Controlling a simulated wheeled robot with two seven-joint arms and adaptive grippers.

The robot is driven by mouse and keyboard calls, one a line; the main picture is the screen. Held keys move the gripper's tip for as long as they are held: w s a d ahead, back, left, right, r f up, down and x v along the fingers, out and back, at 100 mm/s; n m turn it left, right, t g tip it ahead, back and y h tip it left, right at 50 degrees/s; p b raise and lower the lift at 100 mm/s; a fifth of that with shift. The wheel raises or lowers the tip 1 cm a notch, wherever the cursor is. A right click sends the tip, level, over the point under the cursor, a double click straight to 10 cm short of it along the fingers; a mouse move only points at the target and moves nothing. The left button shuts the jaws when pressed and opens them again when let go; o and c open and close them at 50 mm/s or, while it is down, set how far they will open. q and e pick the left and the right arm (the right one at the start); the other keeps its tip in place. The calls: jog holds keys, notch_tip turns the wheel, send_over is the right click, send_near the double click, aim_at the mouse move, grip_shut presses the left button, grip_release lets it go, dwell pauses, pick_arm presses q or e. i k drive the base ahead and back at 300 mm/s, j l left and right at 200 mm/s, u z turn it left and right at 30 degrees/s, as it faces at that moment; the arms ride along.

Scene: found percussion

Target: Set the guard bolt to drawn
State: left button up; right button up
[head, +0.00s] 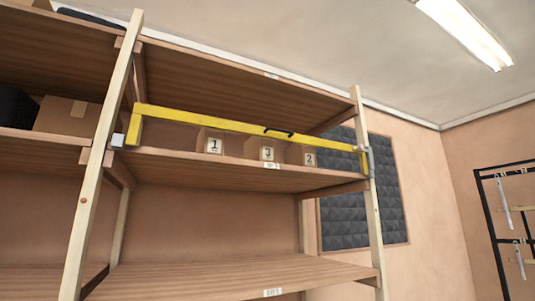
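A yellow guard bar (210,118) runs across the front of an upper shelf, between the two front posts of a wooden rack. A smaller grey fitting (118,140) is at the left end. Neither gripper is in view.
Behind the bar stand boxes labelled 1 (214,146), 3 (267,153) and 2 (309,159). A cardboard box (68,116) is on the left bay. The lower shelf (240,275) looks bare. A black rack (487,220) stands at the right wall.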

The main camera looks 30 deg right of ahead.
aim_at(360, 148)
jog(key=z, duration=1.65)
